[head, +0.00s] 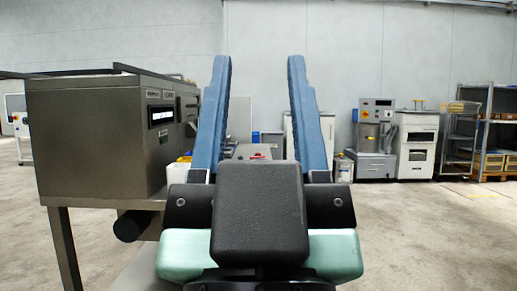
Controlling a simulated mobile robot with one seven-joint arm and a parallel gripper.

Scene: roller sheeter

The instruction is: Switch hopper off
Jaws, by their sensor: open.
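My gripper (257,62) fills the middle of the head view, its two blue fingers pointing up and wide apart with nothing between them. A grey metal machine (95,145) on legs stands close at the left, with a small lit display (160,115) on its front panel. It may be the roller sheeter with its hopper, but I cannot tell for sure. My left finger covers the right part of this machine. No hopper switch can be made out. The gripper appears apart from the machine.
Behind my gripper are blurred, partly hidden items. At the back right stand a grey machine with a control panel (376,103), a white cabinet (416,130) and a metal shelf rack (463,137). The concrete floor (430,235) at the right is clear.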

